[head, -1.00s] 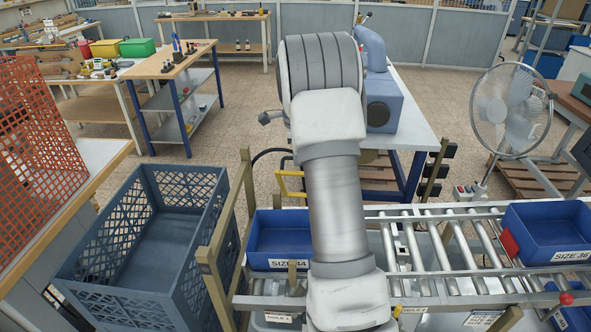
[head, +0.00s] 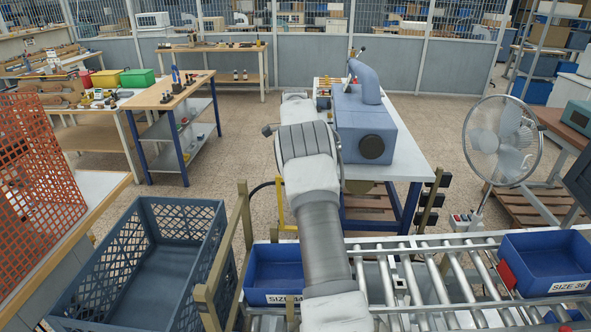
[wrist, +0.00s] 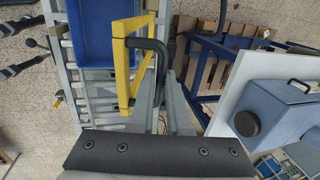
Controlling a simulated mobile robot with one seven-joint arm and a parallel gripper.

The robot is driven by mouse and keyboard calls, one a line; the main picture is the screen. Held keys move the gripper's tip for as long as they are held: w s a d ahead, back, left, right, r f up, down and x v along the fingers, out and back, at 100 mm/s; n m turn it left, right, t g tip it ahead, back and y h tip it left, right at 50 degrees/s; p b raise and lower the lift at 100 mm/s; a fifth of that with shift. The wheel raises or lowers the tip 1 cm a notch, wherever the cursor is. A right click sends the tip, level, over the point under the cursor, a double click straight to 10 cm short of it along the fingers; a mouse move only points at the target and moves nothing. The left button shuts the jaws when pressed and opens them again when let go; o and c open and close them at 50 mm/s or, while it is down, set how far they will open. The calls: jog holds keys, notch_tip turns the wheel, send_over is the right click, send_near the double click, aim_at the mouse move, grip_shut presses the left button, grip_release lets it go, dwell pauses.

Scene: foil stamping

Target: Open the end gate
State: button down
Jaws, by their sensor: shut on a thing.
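The end gate is a yellow frame at the left end of the roller conveyor. In the head view its yellow bar (head: 280,207) shows just left of my arm, and the rest is hidden. In the wrist view the yellow gate (wrist: 122,68) stands at a slant beside a blue bin, with a black bent handle (wrist: 148,44) at its side. My gripper (wrist: 162,80) is shut on the black handle, its grey fingers close together around the lower part. In the head view my gripper is hidden behind my arm.
The roller conveyor (head: 425,268) carries a blue bin (head: 272,272) by the gate and another blue bin (head: 546,262) at right. A grey-blue crate (head: 150,225) stands left of the wooden posts. A blue machine (head: 362,130) on a white table stands close to my arm. A fan (head: 500,140) stands right.

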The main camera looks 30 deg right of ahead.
jog(key=shift+w+d+f, duration=0.2)
jog(key=shift+d+f, duration=0.05)
jog(key=shift+f, duration=0.05)
dwell(0.4)
jog(key=c, duration=0.9)
grip_release()
jog(key=shift+w+d, duration=0.1)
jog(key=shift+w, duration=0.05)
jog(key=shift+r, duration=0.15)
jog(key=shift+r, duration=0.1)
jog(key=v, duration=1.7)
jog(key=shift+w+r, duration=0.1)
jog(key=shift+r, duration=0.05)
